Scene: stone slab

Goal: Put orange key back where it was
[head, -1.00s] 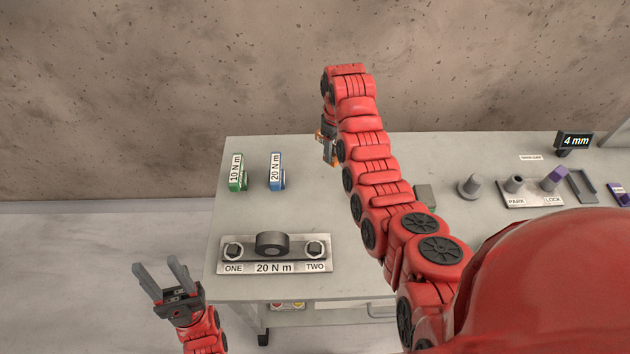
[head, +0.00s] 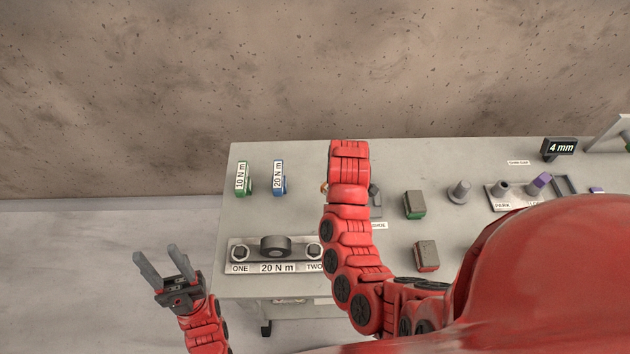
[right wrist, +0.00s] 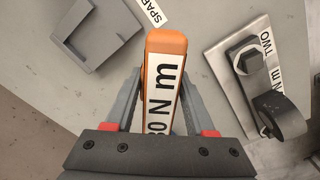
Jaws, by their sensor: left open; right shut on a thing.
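The orange key (right wrist: 165,45), with a white label ending in "0 N m", sits between the fingers of my right gripper (right wrist: 161,80), which is shut on it. In the head view my right arm hides nearly all of the key and gripper. The green key (head: 242,178), marked 10 N m, and the blue key (head: 279,178), marked 20 N m, stand at the table's back left. A grey holder (right wrist: 85,40) with an open slot lies ahead and left of the orange key in the right wrist view. My left gripper (head: 160,262) is open and empty, left of the table.
A metal plate (head: 255,252) with bolts ONE and TWO and a dark ring is at the front left. A green-sided block (head: 414,205) and a red-sided block (head: 427,256) stand right of my arm. Posts and a 4 mm display (head: 560,149) are farther right.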

